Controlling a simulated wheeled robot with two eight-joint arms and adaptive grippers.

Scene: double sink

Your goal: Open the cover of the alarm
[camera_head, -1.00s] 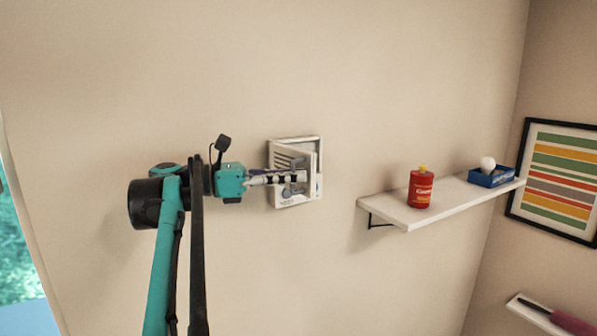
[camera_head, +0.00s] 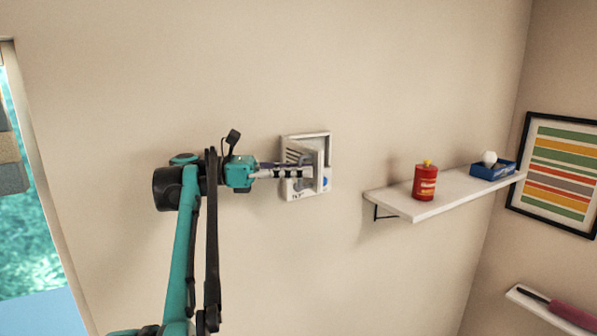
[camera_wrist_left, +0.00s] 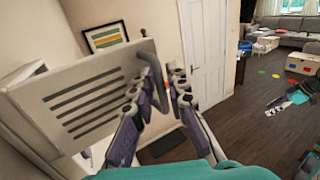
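The white alarm box (camera_head: 306,192) is fixed to the wall in the head view. Its slatted cover (camera_wrist_left: 92,97) stands swung out from the box, partly open, and fills the left of the left wrist view. A grey looped handle (camera_wrist_left: 153,62) is on the cover's edge. My left gripper (camera_head: 308,172) is in front of the box, overlapping the cover. In the left wrist view, the fingers of my left gripper (camera_wrist_left: 161,80) are spread, with the handle between or just beyond their tips. Contact with it is unclear.
A white wall shelf (camera_head: 440,203) to the right holds a red bottle (camera_head: 425,183) and a blue tissue box (camera_head: 491,170). A striped picture (camera_head: 560,175) hangs farther right. The wall around the alarm is clear. A window is at the far left.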

